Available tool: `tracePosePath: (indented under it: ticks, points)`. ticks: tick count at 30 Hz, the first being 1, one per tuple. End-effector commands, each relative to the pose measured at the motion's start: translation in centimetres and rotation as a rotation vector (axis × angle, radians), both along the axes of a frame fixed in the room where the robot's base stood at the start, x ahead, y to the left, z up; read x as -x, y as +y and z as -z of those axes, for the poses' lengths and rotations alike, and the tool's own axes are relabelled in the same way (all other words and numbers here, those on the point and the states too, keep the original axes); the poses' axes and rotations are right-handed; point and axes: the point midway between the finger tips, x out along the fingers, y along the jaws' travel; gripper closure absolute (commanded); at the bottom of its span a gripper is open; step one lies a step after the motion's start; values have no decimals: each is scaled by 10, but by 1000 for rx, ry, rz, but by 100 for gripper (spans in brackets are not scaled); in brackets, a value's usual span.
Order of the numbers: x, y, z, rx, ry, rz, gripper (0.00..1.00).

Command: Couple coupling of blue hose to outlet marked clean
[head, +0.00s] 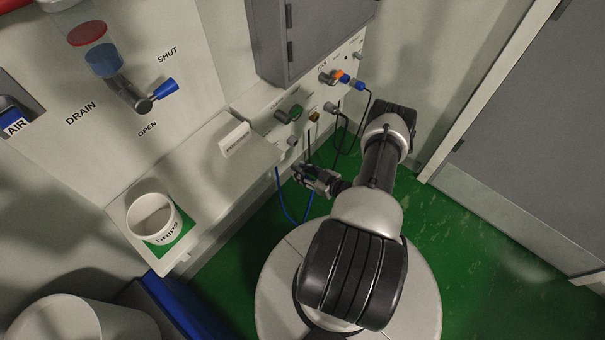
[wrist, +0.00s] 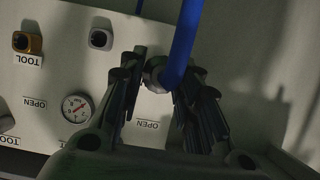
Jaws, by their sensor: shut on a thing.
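My gripper (head: 316,179) is low beside the wall panel in the head view. In the wrist view its two dark fingers (wrist: 160,78) are closed around the grey coupling (wrist: 153,75) at the end of the blue hose (wrist: 184,40). In the head view the blue hose (head: 281,197) hangs below the panel by the gripper. The fingers hide part of the coupling. I cannot make out which outlet is marked clean; the small panel labels are too blurred in the head view. The wrist view shows a brass outlet (wrist: 27,42) above a TOOL label and a grey outlet (wrist: 101,38).
A round gauge (wrist: 77,107) is on the panel beside OPEN labels. A shelf (head: 215,172) holds a white cup (head: 152,215). Green floor is clear at right.

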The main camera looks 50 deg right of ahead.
Motion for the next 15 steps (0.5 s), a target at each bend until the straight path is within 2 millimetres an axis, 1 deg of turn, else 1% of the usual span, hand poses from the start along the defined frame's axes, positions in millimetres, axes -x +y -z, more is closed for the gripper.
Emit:
tracePosePath:
  ticks: [9,15]
  points:
    - [-30,4,-1,1,-2,-5,100]
    - [-46,4,0,1,-1,-3,100]
